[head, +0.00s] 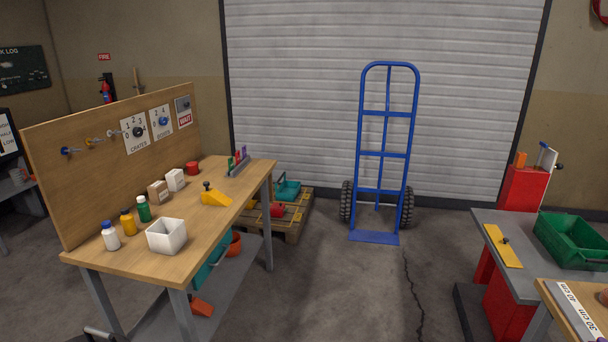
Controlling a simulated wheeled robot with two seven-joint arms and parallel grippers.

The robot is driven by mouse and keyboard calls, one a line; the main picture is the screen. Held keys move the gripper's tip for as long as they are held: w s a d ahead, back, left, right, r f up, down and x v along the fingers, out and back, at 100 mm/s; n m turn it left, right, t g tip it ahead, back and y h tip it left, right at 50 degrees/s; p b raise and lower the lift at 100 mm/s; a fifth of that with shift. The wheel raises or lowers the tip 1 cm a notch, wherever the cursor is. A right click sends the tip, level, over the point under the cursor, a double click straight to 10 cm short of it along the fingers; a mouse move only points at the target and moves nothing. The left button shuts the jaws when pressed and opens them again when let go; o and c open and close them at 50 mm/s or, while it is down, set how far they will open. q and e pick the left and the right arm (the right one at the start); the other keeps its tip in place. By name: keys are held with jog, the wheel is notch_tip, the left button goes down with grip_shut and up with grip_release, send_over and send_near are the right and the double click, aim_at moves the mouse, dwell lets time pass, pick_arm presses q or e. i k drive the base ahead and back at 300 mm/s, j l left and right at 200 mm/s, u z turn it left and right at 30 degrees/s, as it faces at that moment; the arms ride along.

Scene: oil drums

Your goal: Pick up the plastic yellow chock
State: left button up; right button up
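A yellow wedge-shaped chock (216,198) with a dark knob on top sits on the wooden workbench (200,230) at the left, near the bench's right edge. Its material cannot be told from here. A flat yellow plate (499,252) with a small dark knob lies on the grey bench at the right. Neither of my grippers shows in the head view.
A white open box (167,236), several bottles, small boxes and a red can (193,168) share the workbench. A blue hand truck (385,155) stands before the shutter. A green crate (572,242) is at the right. The floor between the benches is clear.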

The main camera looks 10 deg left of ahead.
aim_at(210, 196)
jog(key=i+l+u, duration=0.15)
jog(key=i+u, duration=0.25)
jog(key=i, duration=0.2)
jog(key=i+l+u, duration=0.35)
jog(key=i, duration=0.25)
jog(key=i+l+u, duration=0.4)
jog(key=i+l, duration=0.05)
jog(key=i, duration=0.15)
